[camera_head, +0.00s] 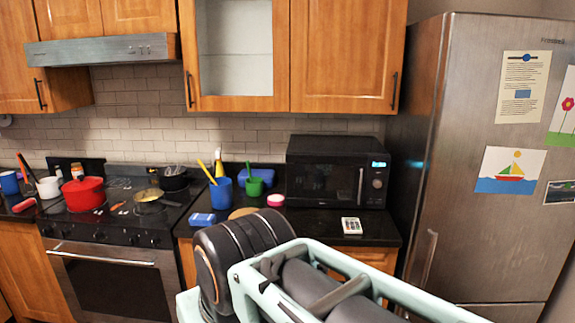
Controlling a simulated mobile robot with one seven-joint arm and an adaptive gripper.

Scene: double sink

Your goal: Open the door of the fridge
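The fridge (470,200) is a tall stainless steel unit at the right of the head view. Its door is closed flush. A vertical handle (429,258) runs along the lower left part of the door, with its lower end near my arm. Pictures and a note sheet are stuck on the door. My arm crosses the bottom middle and right of the view, in front of the counter and the fridge's lower part. My gripper's fingers do not show, so its opening cannot be seen.
Left of the fridge is a black counter (308,228) with a microwave (336,172), a small white device (351,226) and cups. A stove (112,237) with a red pot (84,193) is farther left. Wooden cabinets (345,55) hang above.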

